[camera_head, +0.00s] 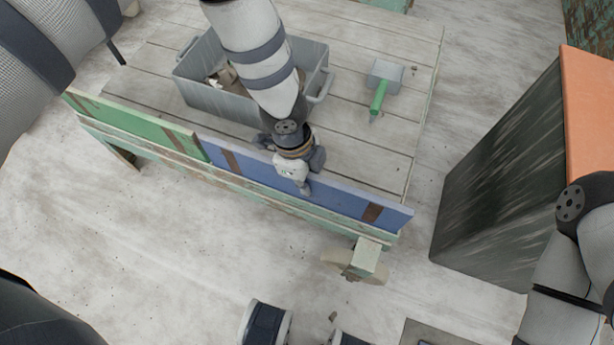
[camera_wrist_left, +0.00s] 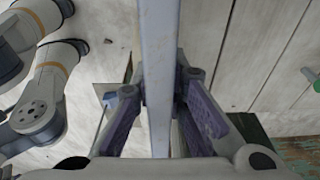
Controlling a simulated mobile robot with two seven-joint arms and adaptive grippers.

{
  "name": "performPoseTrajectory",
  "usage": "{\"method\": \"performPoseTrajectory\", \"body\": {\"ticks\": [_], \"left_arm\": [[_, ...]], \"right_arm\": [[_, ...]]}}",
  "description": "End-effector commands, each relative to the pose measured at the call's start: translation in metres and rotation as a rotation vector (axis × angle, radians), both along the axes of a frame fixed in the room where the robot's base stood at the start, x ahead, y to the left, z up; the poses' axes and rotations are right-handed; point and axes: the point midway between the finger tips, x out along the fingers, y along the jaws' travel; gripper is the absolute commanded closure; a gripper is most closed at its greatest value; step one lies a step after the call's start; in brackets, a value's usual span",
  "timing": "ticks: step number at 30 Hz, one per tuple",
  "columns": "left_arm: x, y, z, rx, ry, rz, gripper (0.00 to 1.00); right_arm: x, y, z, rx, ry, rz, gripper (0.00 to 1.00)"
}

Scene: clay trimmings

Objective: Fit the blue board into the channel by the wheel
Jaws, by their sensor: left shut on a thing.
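The blue board (camera_head: 340,200) stands on edge along the near side of the wooden cart (camera_head: 412,110), at the end by the wheel (camera_head: 345,268). My left gripper (camera_head: 304,184) is shut on its upper edge near the middle. In the left wrist view the board (camera_wrist_left: 160,40) runs edge-on between the two fingers. Its top edge looks about level with the green board (camera_head: 140,122) beside it. The channel is hidden behind the pale green side rail (camera_head: 240,190), so I cannot tell how deep the board sits. My right gripper is out of view.
A grey bin (camera_head: 215,103) with scraps stands on the cart behind my left arm. A green-handled scraper (camera_head: 378,98) lies to its right. A dark cabinet with an orange top (camera_head: 590,110) stands right of the cart. The floor in front is mostly clear.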

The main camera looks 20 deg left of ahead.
Motion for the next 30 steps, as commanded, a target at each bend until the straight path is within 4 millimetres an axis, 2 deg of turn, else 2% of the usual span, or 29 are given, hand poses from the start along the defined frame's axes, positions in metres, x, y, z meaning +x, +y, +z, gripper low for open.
{"method": "performPoseTrajectory", "body": {"ticks": [1, 2, 4, 5, 12, 15, 17, 24, 30], "left_arm": [[0.000, 0.000, -0.001, 0.000, 0.000, 0.000, 1.00], [0.000, 0.000, -0.001, 0.000, -0.001, 0.000, 0.82], [0.000, 0.000, -0.001, 0.000, -0.001, 0.000, 0.67], [0.000, 0.000, -0.001, 0.000, -0.001, 0.000, 0.64], [0.000, 0.000, -0.001, 0.000, 0.001, 0.000, 0.64], [0.000, 0.001, 0.006, 0.001, -0.001, 0.001, 0.64], [0.001, 0.003, 0.017, 0.000, -0.003, 0.001, 0.64], [0.002, 0.013, 0.081, -0.003, -0.005, 0.003, 0.64], [0.001, 0.018, 0.113, -0.001, -0.002, 0.001, 0.64]], "right_arm": [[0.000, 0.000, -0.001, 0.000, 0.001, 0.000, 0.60], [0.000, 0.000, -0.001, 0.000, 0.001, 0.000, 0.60], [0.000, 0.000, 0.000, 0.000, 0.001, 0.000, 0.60], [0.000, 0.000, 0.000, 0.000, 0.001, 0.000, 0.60], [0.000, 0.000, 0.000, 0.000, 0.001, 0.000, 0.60], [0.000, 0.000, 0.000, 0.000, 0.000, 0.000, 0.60], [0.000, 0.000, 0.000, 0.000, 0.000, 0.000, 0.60], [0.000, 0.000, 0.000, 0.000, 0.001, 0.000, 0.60], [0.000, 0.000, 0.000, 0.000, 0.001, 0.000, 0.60]]}}
